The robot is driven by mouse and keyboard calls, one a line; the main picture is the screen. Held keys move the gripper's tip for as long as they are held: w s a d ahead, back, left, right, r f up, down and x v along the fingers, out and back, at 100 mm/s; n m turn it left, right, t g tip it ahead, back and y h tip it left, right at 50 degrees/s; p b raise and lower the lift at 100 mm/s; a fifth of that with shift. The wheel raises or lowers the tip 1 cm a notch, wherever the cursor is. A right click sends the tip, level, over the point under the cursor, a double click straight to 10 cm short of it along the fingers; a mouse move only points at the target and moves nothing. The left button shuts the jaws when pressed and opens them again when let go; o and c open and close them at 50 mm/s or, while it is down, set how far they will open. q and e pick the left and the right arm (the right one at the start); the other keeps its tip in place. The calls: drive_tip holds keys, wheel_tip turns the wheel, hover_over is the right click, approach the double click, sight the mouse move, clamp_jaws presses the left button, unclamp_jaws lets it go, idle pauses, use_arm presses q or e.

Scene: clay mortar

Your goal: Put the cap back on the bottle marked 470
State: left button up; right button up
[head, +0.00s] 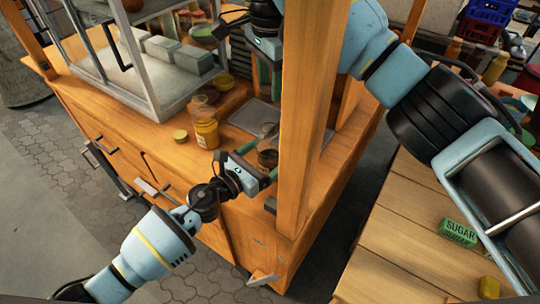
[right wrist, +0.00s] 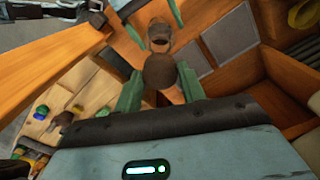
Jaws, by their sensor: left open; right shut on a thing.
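A jar-like bottle with a yellow lower part (head: 206,132) stands upright on the wooden counter in the head view; no number is readable on it. A round yellow cap (head: 180,135) lies on the counter just left of it. My left gripper (head: 259,163) is open, its fingers around a small brown cup (head: 268,159), right of the bottle; whether they touch it is unclear. The cup also shows in the right wrist view (right wrist: 159,38). My right gripper (head: 265,93) points down above the cup, shut on a brown round-ended thing (right wrist: 160,71), whose kind I cannot tell.
A wooden post (head: 310,120) stands close to the right of both grippers. A glass-sided case (head: 150,75) stands behind left of the bottle. A grey tray (head: 252,116) is set in the counter. A green sugar box (head: 458,232) lies on another table at right.

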sight(270, 102)
use_arm(q)
drive_tip(key=shift+x, duration=0.85)
drive_tip(key=c, duration=1.5)
drive_tip(key=shift+o, duration=0.2)
use_arm(e)
drive_tip(key=shift+f, duration=2.5)
drive_tip(key=shift+f, duration=0.1)
drive_tip(key=shift+a+f, duration=0.1)
drive_tip(key=shift+f, duration=0.7)
drive_tip(key=shift+f, duration=0.55)
